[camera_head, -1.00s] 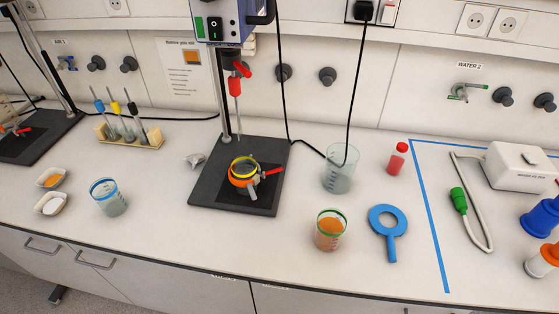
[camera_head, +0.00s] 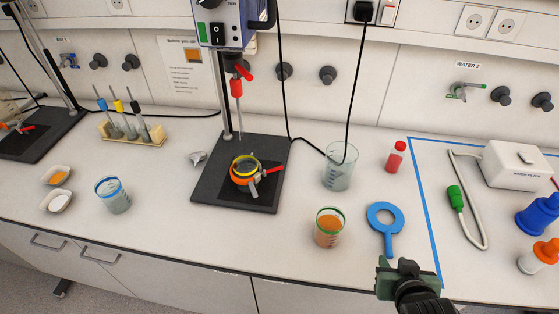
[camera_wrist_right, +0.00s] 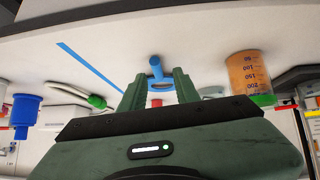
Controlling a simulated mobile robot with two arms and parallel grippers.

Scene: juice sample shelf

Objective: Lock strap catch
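A small vessel (camera_head: 245,168) with a yellow rim stands on the black stand base (camera_head: 212,190) in the middle of the head view. An orange strap (camera_head: 240,181) goes around it, with a red-handled catch lever (camera_head: 273,169) sticking out to the right and a grey metal piece at the front. I cannot tell whether the catch is locked. My right gripper (camera_head: 398,266) is at the front edge of the bench, well to the right of the vessel. In the right wrist view its fingers (camera_wrist_right: 158,88) are apart and empty. My left gripper is not in view.
A blue ring tool (camera_head: 386,243) lies just beyond my right gripper. A beaker of orange liquid (camera_head: 327,230) and a clear beaker (camera_head: 340,168) stand between it and the vessel. A stirrer motor (camera_head: 222,20) hangs above the stand.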

